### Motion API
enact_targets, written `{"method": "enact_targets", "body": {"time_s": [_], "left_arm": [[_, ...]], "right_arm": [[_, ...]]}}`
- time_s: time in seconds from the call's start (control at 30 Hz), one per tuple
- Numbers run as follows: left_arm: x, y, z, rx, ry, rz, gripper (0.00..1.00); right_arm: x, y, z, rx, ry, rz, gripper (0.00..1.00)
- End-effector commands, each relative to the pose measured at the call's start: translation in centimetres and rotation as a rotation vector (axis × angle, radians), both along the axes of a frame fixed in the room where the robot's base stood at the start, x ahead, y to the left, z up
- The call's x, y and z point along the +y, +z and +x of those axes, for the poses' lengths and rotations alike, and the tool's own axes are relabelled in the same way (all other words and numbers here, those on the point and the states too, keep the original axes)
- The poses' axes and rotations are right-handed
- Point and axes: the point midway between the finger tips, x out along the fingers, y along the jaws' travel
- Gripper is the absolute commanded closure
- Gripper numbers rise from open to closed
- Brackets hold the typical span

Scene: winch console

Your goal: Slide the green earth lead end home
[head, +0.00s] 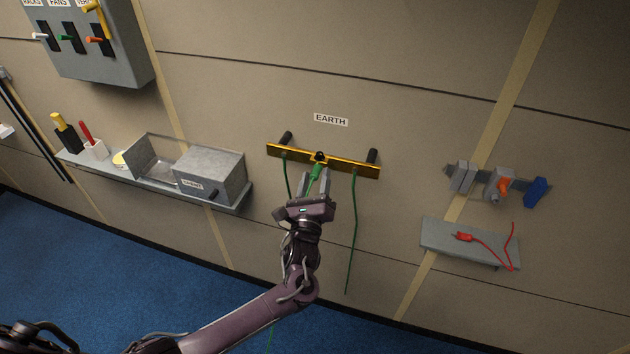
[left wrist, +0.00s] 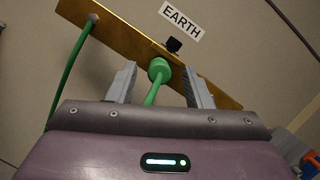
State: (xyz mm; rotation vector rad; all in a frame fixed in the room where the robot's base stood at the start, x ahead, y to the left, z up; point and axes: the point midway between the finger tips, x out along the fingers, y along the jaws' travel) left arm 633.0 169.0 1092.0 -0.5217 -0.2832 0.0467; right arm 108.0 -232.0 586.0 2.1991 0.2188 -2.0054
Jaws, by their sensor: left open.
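The green earth lead end (head: 315,172) is at the middle of the brass bar (head: 342,167) under the EARTH label. In the left wrist view the green lead end (left wrist: 158,70) meets the bar's face below a black knob (left wrist: 173,44); how far it is seated is hidden. My left gripper (head: 315,184) points up at the bar, its jaws open on either side of the lead end. In the left wrist view clear gaps show between the fingers (left wrist: 158,88) and the green plug. My right gripper is not in view.
Other green leads (head: 355,230) hang from the bar on both sides. A shelf (head: 235,206) with a grey box stands to the left. A grey ledge (head: 450,238) with a red lead (head: 480,241) is at the right. The wall between is clear.

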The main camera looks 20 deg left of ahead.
Motion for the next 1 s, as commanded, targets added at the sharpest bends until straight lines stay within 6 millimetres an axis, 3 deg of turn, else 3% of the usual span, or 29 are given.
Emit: {"method": "enact_targets", "body": {"time_s": [0.17, 0.6, 1.0], "left_arm": [[-0.1, -0.4, -0.7, 0.000, -0.001, 0.001, 0.54], [-0.8, -2.0, -7.0, 0.001, 0.000, 0.000, 0.54], [-0.9, -2.0, -7.5, 0.000, 0.000, 0.000, 0.54]], "right_arm": [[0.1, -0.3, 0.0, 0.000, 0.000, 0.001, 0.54], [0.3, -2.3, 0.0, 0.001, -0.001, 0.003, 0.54], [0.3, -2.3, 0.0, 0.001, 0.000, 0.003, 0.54]]}}
